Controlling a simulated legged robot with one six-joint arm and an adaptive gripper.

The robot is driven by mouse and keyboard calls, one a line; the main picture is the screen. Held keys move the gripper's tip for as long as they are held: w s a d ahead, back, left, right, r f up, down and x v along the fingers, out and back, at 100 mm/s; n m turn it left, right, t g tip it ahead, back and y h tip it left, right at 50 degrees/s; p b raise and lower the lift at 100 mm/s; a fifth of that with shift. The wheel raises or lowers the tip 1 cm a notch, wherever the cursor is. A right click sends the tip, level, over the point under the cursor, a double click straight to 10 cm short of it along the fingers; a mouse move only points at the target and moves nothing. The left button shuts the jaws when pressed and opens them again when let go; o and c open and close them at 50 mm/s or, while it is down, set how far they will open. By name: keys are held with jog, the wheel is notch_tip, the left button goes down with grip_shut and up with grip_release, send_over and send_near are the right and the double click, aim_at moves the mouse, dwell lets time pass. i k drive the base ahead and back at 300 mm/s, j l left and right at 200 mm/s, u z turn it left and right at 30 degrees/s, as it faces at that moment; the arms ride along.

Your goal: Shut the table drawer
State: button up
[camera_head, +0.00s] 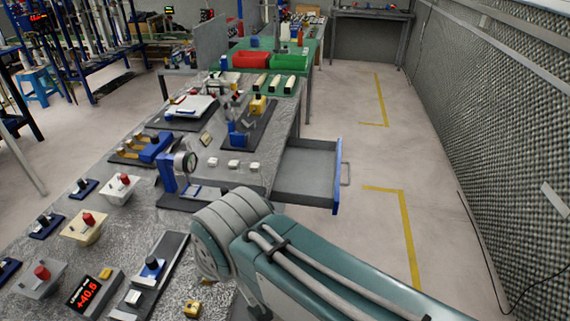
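The table drawer (308,167) is pulled out from the right side of the grey work table (190,240). Its inside is grey and looks empty. Its blue front panel (338,178) faces right and carries a metal handle (346,174). My arm, teal with grey covers, comes in from the lower right and bends over the table's near edge. My gripper is out of view, so its opening and its distance to the handle cannot be seen.
The table top holds several small instruments, among them a blue gauge stand (178,172) and a red digital display (87,293). A foam wall (500,120) runs along the right. The floor (385,160) between drawer and wall is clear, with yellow lines. Red (251,60) and green (291,62) bins stand farther back.

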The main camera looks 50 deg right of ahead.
aim_at(308, 173)
jog(key=k+l+u, duration=0.15)
jog(key=u, duration=0.35)
jog(key=k+l+u, duration=0.1)
jog(key=u, duration=0.4)
jog(key=k+u, duration=0.75)
jog(key=k+l+z, duration=0.1)
jog(key=z, duration=0.8)
jog(key=k+l+z, duration=0.1)
jog(key=z, duration=0.3)
jog(key=l+z, duration=0.15)
jog(key=z, duration=0.3)
jog(key=l+z, duration=0.1)
jog(key=z, duration=0.35)
jog(key=l+z, duration=0.15)
jog(key=z, duration=0.25)
jog(key=i+j+z, duration=0.2)
jog(key=i, duration=0.3)
jog(key=i+j+z, duration=0.2)
jog(key=i, duration=0.3)
jog(key=i+j, duration=0.05)
jog(key=j, duration=0.05)
